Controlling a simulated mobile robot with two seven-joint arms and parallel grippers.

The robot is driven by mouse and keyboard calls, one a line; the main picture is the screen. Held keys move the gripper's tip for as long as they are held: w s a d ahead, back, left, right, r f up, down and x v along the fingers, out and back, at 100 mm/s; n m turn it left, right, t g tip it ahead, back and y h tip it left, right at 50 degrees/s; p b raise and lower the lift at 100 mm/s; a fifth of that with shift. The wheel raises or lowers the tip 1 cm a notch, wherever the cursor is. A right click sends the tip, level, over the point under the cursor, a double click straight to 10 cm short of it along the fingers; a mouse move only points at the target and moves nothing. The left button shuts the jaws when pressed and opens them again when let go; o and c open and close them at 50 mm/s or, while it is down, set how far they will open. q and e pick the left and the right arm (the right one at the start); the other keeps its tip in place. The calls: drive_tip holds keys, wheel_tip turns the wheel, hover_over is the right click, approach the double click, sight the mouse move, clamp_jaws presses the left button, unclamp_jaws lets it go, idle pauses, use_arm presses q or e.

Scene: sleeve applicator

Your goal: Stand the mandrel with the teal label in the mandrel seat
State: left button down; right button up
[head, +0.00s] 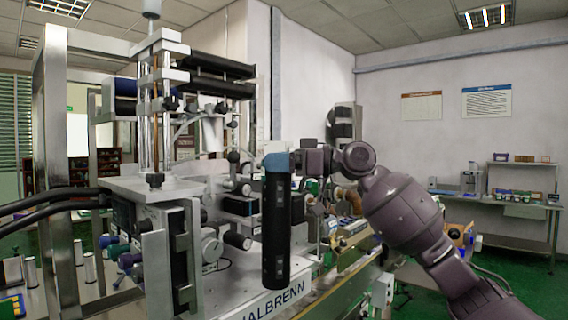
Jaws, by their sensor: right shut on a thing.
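My left gripper is not in view.
A metal frame post (58,170) and black cables (50,203) stand at the left, by several small metal cylinders. Dark rollers (222,65) jut out above the mandrel. A conveyor (345,285) runs behind it to the right. A side table (515,205) stands far right.

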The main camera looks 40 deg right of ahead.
drive_tip(key=w+a+f+b, duration=0.1)
drive_tip(key=w+b, duration=0.2)
drive_tip(key=w, duration=2)
drive_tip(key=shift+w+a+f, duration=0.15)
drive_tip(key=shift+a+f, duration=0.25)
idle(1.4)
idle(0.5)
drive_tip(key=shift+f, duration=0.35)
idle(0.4)
drive_tip(key=o, duration=1.7)
drive_tip(key=shift+f, duration=0.1)
